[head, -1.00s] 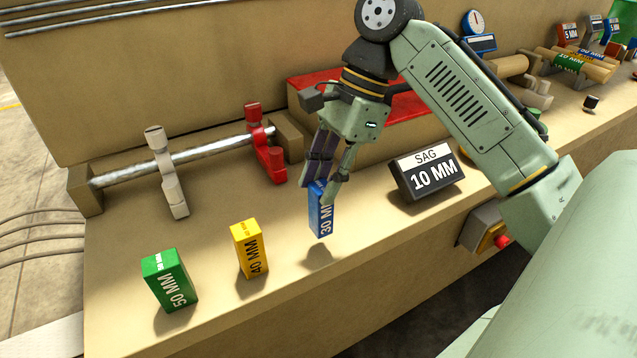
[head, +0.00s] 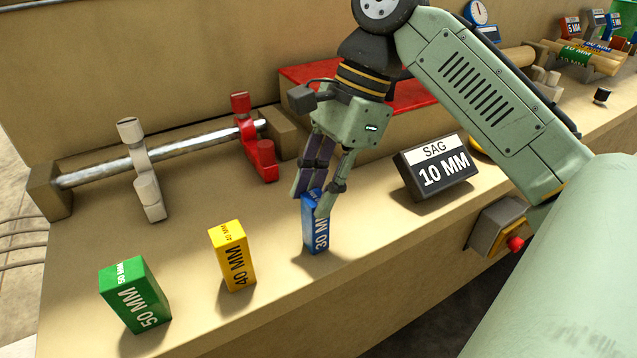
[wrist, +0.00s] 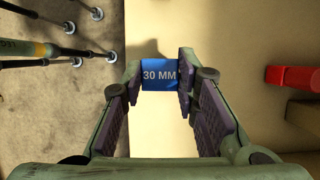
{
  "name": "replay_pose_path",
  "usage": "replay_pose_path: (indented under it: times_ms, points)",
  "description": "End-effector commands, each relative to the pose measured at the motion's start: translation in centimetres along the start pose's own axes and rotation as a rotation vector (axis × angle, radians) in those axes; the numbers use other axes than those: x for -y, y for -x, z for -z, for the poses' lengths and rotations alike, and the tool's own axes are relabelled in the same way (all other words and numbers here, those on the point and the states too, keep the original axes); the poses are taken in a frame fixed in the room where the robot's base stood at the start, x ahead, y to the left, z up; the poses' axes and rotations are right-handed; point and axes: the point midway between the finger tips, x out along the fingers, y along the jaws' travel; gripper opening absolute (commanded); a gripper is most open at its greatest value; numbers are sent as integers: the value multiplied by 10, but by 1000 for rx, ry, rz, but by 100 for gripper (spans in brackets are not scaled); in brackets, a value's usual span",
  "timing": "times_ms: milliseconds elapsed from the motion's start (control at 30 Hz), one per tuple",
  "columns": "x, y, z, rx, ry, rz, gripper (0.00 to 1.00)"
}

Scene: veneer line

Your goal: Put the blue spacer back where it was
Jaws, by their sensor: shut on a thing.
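The blue spacer (head: 316,229), marked 30 MM, is upright at the bench front, to the right of the yellow block. My gripper (head: 318,200) is shut on its upper part from above. Its base appears at or very near the bench top, with its shadow close beside it; I cannot tell for sure that it touches. In the wrist view the blue spacer (wrist: 160,75) sits between the two finger pads (wrist: 161,85), its 30 MM label showing. The fingers hide part of its sides.
A yellow 40 MM block (head: 233,258) and a green 50 MM block (head: 136,296) stand to the left. A dark SAG 10 MM sign (head: 437,170) stands to the right. Behind are a metal rod with a white slider (head: 142,172) and a red slider (head: 255,140).

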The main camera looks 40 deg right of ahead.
Motion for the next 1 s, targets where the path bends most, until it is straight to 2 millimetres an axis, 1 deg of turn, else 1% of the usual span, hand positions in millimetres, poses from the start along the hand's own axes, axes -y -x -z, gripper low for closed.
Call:
replay_pose_path:
  times_ms: [67, 100, 367, 400, 667, 767, 867, 1000]
  points:
    - [0, -2, 1, 1, 1, 0, 0]
    - [0, -3, 1, 1, 1, 0, 29]
    - [0, -2, 1, 0, 0, -1, 46]
    - [0, -2, 1, 0, 0, -1, 48]
    - [0, -2, 1, 0, 0, 0, 48]
    - [0, 1, 0, -1, -1, 0, 48]
    - [0, 12, -2, 1, 1, 0, 48]
    - [0, 33, -4, 2, 0, 0, 48]
